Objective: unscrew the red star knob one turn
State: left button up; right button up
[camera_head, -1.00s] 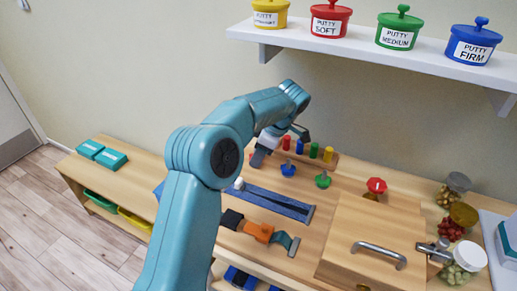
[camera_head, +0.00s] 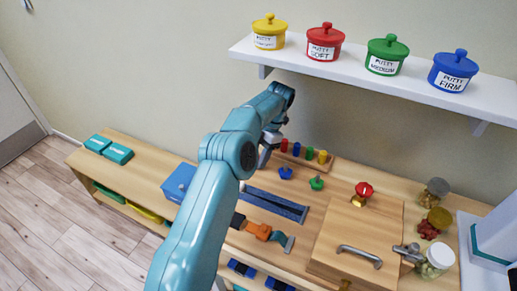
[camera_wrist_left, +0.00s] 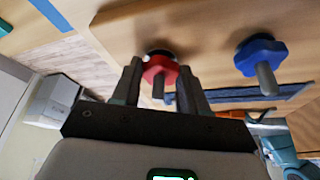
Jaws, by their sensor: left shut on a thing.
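The red star knob (camera_wrist_left: 160,70) shows in the left wrist view, with a grey stem standing out toward the camera. My left gripper (camera_wrist_left: 159,84) has one finger on each side of it and is shut on it. In the head view my left gripper (camera_head: 265,156) is at the board's back left, and it and the arm hide this knob. A blue star knob (camera_head: 285,173) is just right of the gripper and also shows in the wrist view (camera_wrist_left: 260,55). A green knob (camera_head: 316,184) is further right. My right gripper is not in view.
Several coloured pegs (camera_head: 309,153) stand behind the knobs. Jars (camera_head: 438,222) stand at right. A shelf (camera_head: 400,85) with putty pots overhangs the back.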

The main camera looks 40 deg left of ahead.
pick_arm(q)
jog(key=n, duration=0.1)
jog(key=n+h, duration=0.1)
jog(key=shift+s+f+n, duration=0.1)
jog(key=shift+f+n, duration=0.25)
jog(key=shift+n, duration=0.05)
jog(key=shift+a+n+h+b, duration=0.1)
jog(key=shift+n+h+b, duration=0.3)
jog(key=shift+n, duration=0.4)
jog(key=shift+r, duration=0.1)
jog(key=o, duration=1.1)
jog(key=shift+c, duration=0.2)
jog(key=shift+a, duration=0.1)
jog(key=shift+r, duration=0.15)
